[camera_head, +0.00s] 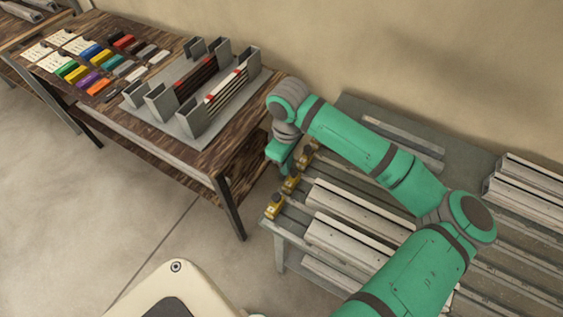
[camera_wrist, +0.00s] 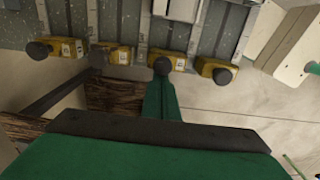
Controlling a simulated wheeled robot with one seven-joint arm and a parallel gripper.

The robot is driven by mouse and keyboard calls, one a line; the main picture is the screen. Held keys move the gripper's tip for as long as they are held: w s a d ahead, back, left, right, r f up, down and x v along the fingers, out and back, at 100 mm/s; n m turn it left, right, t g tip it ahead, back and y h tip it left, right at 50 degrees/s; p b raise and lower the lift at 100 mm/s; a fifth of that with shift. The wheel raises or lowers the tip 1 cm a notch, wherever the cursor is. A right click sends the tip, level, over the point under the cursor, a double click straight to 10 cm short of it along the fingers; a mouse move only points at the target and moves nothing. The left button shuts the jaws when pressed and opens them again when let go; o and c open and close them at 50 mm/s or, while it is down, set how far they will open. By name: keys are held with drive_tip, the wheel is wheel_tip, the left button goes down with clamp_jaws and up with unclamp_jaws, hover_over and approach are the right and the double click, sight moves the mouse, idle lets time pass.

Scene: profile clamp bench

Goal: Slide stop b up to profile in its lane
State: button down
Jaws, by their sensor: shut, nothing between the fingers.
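Several yellow stops with dark knobs sit in a row at the near ends of the bench lanes. In the wrist view they are a far-left stop (camera_wrist: 66,48), a second (camera_wrist: 119,56), a third (camera_wrist: 166,60) and a far-right one (camera_wrist: 210,68). Their labels are too small to read, so I cannot tell which is stop b. The head view shows three stops, including the front one (camera_head: 274,208). My gripper (camera_wrist: 160,88) is shut and empty, its tip by the third stop's knob; contact is unclear. It is low beside the stops in the head view (camera_head: 285,165). Grey profiles (camera_head: 350,203) lie along the lanes.
The grey clamp bench (camera_head: 283,232) stands against the wall, with more profiles (camera_head: 530,185) at right. A wooden table (camera_head: 215,160) with a grey fixture (camera_head: 185,125) and coloured blocks (camera_head: 85,72) stands at left. Floor between them is clear.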

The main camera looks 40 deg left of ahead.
drive_tip(key=shift+w+d, duration=0.2)
drive_tip(key=shift+d, duration=0.65)
drive_tip(key=shift+w+d, duration=0.25)
drive_tip(key=shift+d, duration=0.65)
drive_tip(key=shift+w+d, duration=0.2)
drive_tip(key=shift+d, duration=0.65)
drive_tip(key=shift+w+d, duration=0.15)
drive_tip(key=shift+d, duration=0.4)
drive_tip(key=shift+a, duration=0.1)
drive_tip(key=shift+s+a, duration=0.2)
drive_tip(key=shift+a, duration=0.5)
wheel_tip(320, 180, up, 7)
drive_tip(key=shift+a, duration=0.1)
